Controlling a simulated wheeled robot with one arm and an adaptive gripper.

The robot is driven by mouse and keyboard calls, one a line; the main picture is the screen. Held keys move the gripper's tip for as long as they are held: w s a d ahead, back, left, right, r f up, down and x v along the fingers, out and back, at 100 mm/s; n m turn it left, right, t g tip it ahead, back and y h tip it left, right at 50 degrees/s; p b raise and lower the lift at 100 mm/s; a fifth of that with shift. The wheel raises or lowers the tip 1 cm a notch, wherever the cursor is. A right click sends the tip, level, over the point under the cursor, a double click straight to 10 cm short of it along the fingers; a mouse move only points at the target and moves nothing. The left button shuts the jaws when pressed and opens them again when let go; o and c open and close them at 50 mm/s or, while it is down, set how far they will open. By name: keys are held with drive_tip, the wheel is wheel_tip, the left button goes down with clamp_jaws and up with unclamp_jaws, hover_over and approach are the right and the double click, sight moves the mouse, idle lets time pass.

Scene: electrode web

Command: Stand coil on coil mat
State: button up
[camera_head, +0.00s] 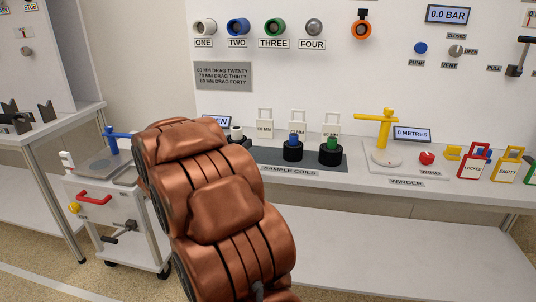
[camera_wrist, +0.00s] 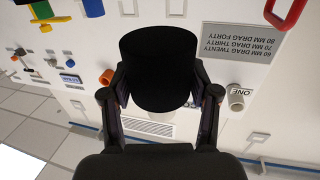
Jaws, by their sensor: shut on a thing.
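The dark coil mat (camera_head: 270,157) lies on the bench behind the SAMPLE COILS label. A black coil with a blue core (camera_head: 293,152) and one with a green core (camera_head: 331,155) stand upright on it. The mat's left part, in front of the 60 MM tag, is bare. In the wrist view, my gripper (camera_wrist: 162,92) is shut around a black coil (camera_wrist: 160,62), one finger on each side. In the head view my copper arm hides my gripper. A white-cored black piece (camera_head: 237,133) shows just past the arm; I cannot tell if it is the held coil.
Tags stand behind the mat, the 60 MM tag (camera_head: 265,124) leftmost. A wheeled cart (camera_head: 115,205) stands at left. Pegs with number labels line the wall above.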

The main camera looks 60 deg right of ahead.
drive_tip(key=d+f, duration=0.1)
drive_tip(key=d, duration=0.2)
drive_tip(key=d+f+b, duration=0.1)
drive_tip(key=d+f, duration=0.1)
drive_tip(key=w+d+f, duration=0.1)
drive_tip(key=d, duration=0.2)
drive_tip(key=shift+d+f, duration=0.2)
drive_tip(key=shift+d, duration=0.1)
drive_tip(key=shift+w+d+f+b, duration=0.15)
drive_tip(key=shift+d+f+b, duration=0.1)
drive_tip(key=shift+d+f, duration=0.4)
drive_tip(key=shift+w+d+f+b, duration=0.1)
drive_tip(key=shift+d+f+b, duration=0.1)
drive_tip(key=shift+d+f, duration=0.45)
drive_tip(key=shift+d, duration=0.15)
drive_tip(key=o, duration=1.5)
drive_tip(key=shift+c, duration=0.2)
drive_tip(key=shift+r, duration=0.25)
drive_tip(key=s+a+p, duration=0.1)
drive_tip(key=a, duration=1.1)
drive_tip(key=shift+s, duration=0.25)
drive_tip(key=shift+f, duration=0.1)
